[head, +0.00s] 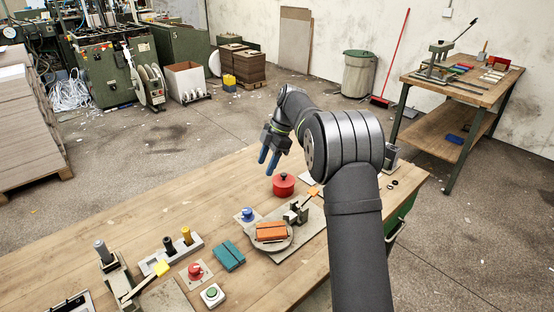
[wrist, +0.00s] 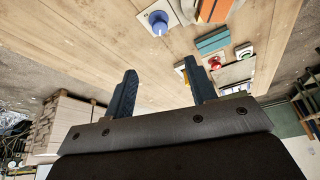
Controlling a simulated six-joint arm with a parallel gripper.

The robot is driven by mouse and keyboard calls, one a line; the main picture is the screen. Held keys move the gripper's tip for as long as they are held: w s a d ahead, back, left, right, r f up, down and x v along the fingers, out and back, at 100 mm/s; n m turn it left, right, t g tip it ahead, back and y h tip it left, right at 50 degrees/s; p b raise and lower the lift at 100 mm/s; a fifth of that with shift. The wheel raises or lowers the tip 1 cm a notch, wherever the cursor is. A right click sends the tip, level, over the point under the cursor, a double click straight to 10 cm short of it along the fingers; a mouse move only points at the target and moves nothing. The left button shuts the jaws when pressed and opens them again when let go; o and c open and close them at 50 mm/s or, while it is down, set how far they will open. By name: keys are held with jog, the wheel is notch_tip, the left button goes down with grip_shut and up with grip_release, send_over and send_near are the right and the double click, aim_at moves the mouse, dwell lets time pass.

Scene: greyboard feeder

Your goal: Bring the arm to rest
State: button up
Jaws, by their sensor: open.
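My gripper (head: 268,159) hangs in the air above the far edge of the wooden workbench (head: 160,225), at the end of my raised arm. Its two blue-tipped fingers are apart with nothing between them. In the wrist view the open fingers (wrist: 160,92) stand clear of everything, with the bench top and floor far behind them. In the head view, part of the bench behind my arm is hidden.
A red lidded pot (head: 283,185), a round turntable with an orange block (head: 271,232), a blue knob (head: 247,214), a teal block (head: 229,256), a red button (head: 195,272) and a green button (head: 212,294) are on the bench. The bench's left far part is clear.

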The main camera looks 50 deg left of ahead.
aim_at(248, 209)
jog(key=x, duration=1.7)
jog(key=shift+s+f, duration=0.15)
jog(key=shift+f, duration=0.05)
jog(key=shift+r, duration=0.1)
